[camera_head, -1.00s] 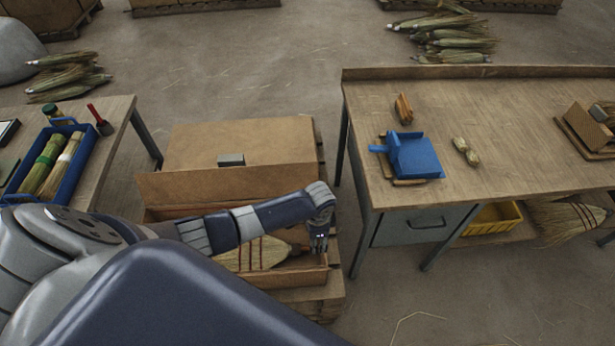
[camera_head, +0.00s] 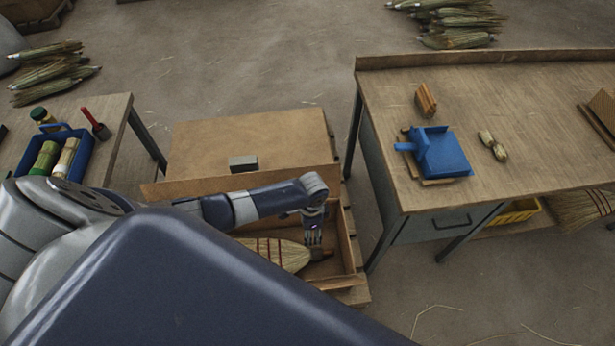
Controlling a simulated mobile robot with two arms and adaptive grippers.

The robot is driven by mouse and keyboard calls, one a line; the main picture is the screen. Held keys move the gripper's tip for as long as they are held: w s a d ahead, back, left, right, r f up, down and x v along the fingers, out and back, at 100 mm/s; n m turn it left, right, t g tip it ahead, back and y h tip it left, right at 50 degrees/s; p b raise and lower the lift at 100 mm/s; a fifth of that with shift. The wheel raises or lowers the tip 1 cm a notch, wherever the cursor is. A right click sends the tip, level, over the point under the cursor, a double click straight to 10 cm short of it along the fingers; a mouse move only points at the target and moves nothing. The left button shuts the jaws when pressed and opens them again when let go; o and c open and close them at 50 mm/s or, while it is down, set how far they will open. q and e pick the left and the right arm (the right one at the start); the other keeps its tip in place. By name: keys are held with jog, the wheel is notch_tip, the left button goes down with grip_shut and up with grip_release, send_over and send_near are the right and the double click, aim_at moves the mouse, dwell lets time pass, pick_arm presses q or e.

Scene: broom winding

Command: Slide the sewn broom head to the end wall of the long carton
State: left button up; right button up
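The sewn broom head (camera_head: 276,252) lies flat in the open long carton (camera_head: 346,244), its straw to the left and its dark narrow end toward the carton's right wall. A gap shows between that end and the wall. My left gripper (camera_head: 314,240) points down inside the carton, over or beside the narrow end. Whether its fingers touch it or are open or shut cannot be told. My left forearm and the dark shape in the foreground hide the carton's left and near parts. My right gripper is not in view.
A workbench (camera_head: 520,110) with a blue dustpan-like tool (camera_head: 440,152) is at right. A blue tray (camera_head: 78,158) sits on the left table.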

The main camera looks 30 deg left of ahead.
pick_arm(q)
notch_tip(320, 180, down, 3)
jog(key=b, duration=1.2)
send_over(309, 253)
notch_tip(309, 253, down, 10)
jog(key=shift+r, duration=0.15)
notch_tip(309, 253, down, 10)
jog(key=b, duration=0.9)
jog(key=shift+s+f, duration=0.1)
jog(key=shift+f, duration=0.15)
jog(key=shift+f+b, duration=0.35)
jog(key=shift+f, duration=0.35)
jog(key=shift+r, duration=0.1)
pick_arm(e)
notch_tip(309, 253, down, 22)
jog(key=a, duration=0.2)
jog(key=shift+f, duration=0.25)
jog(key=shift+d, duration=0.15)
pick_arm(q)
jog(key=shift+a, duration=0.1)
